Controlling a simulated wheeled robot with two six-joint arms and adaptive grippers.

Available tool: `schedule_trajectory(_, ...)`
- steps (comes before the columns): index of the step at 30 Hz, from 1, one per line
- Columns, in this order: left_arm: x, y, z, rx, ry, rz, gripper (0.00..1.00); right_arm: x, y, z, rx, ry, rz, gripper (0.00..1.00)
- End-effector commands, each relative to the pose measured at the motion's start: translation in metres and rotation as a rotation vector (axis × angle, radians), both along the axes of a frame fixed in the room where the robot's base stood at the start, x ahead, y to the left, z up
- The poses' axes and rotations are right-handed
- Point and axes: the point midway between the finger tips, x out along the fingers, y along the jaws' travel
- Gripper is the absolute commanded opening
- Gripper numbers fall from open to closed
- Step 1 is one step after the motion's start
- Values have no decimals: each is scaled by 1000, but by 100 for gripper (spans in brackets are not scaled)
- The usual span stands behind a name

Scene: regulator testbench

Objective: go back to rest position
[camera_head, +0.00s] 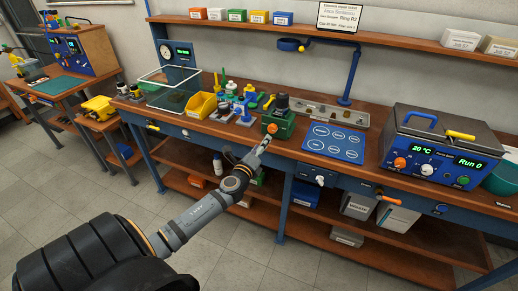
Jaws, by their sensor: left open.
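My left arm comes in from the lower left and reaches towards the front edge of the workbench (210,126). My left gripper (263,145) is small in view, open, and just in front of a green device (283,121) with an orange knob and a dark top. I see nothing held in it. I cannot tell whether its tips touch the device or the bench edge. My right gripper does not show.
A blue mat (336,142) with white outlines lies right of the green device. A blue bath unit (440,150) reading "Run 0" stands further right. A yellow bin (200,105) and small bottles are left. An upper shelf (380,42) holds boxes. The front floor is clear.

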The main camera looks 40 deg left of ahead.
Motion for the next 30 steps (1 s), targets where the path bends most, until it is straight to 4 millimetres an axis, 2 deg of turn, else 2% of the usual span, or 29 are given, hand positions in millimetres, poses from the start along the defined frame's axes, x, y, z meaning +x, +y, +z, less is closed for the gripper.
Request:
schedule_trajectory(3, -16, -4, -1, 3, 2, 0, 60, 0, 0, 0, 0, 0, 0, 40)
schedule_trajectory(6, -22, -5, 0, 1, 0, 1, 60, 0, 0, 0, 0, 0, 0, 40)
schedule_trajectory(23, -23, -4, -3, -6, 4, 3, 60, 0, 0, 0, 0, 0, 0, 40)
schedule_trajectory(26, -27, 4, -31, -74, 45, 28, 60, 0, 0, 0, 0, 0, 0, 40)
schedule_trajectory(29, -41, 20, -96, -236, 136, 91, 60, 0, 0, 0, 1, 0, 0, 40)
schedule_trajectory(30, -51, 26, -130, -322, 181, 128, 60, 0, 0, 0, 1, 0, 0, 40)
